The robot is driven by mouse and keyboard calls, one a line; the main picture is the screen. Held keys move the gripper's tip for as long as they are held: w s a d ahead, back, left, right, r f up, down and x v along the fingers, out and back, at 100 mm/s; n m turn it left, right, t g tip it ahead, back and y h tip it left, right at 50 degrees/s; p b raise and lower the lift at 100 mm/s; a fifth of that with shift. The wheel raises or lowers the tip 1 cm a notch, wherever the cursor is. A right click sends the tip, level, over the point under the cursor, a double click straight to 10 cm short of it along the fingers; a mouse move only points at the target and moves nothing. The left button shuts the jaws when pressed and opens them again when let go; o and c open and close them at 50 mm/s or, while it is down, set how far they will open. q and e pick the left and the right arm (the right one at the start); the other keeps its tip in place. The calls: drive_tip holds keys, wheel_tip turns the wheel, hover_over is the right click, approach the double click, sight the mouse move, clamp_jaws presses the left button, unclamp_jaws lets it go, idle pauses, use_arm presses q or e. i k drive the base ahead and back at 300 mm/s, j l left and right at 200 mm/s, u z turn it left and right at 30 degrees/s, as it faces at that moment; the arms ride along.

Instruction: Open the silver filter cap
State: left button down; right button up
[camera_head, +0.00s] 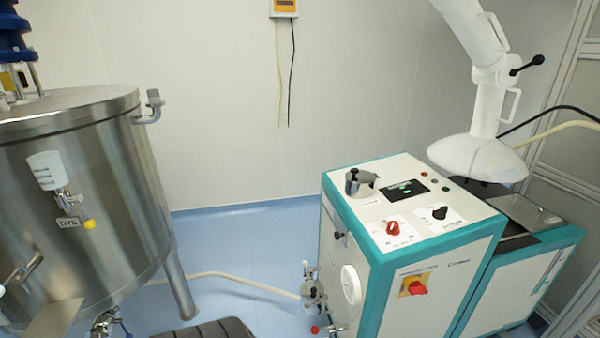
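A silver round cap with a black top and a lever (358,182) sits on the top left of the white and teal machine (385,275). It looks seated on the machine's top panel. It is the only silver cap-like part I see there, and I cannot tell from this view whether it is locked. Neither of my grippers is in view.
A large steel tank (85,200) marked "DYE" stands at left. A pale hose (240,280) runs along the blue floor to a silver valve (311,292) on the machine's side. A white extraction hood (478,157) hangs over the machine's right end.

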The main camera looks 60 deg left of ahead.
sight(355, 175)
drive_tip(key=k+u, duration=0.1)
drive_tip(key=u, duration=1.3)
